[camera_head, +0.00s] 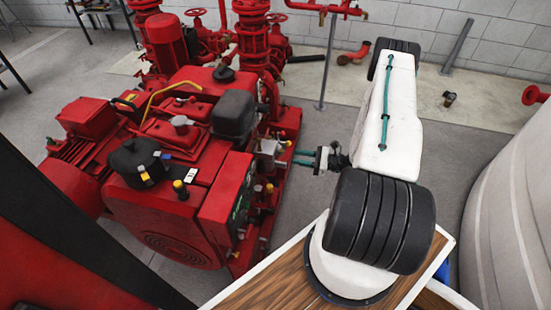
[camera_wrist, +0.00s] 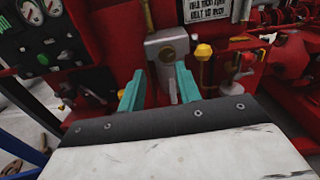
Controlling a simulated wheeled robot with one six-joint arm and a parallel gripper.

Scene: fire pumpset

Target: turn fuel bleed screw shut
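In the wrist view my gripper (camera_wrist: 158,86) has two teal fingers spread apart, with a clear gap between them. A grey metal block with a round brass-coloured piece (camera_wrist: 168,52) is just beyond the fingertips. A narrow grey part (camera_wrist: 172,84) hangs below it, between the fingers and nearer the right one; I see no clear grip on it. I cannot tell for certain which piece is the fuel bleed screw. In the head view my gripper (camera_head: 302,157) points left at the red engine (camera_head: 170,215), beside the grey block (camera_head: 268,152) on its side.
A yellow-topped fitting (camera_wrist: 203,56) and a red knob (camera_wrist: 246,62) are close on the right. A gauge panel (camera_wrist: 32,30) is on the left. Red pipework (camera_head: 258,45) stands behind the engine. Open floor (camera_head: 310,110) lies behind my arm.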

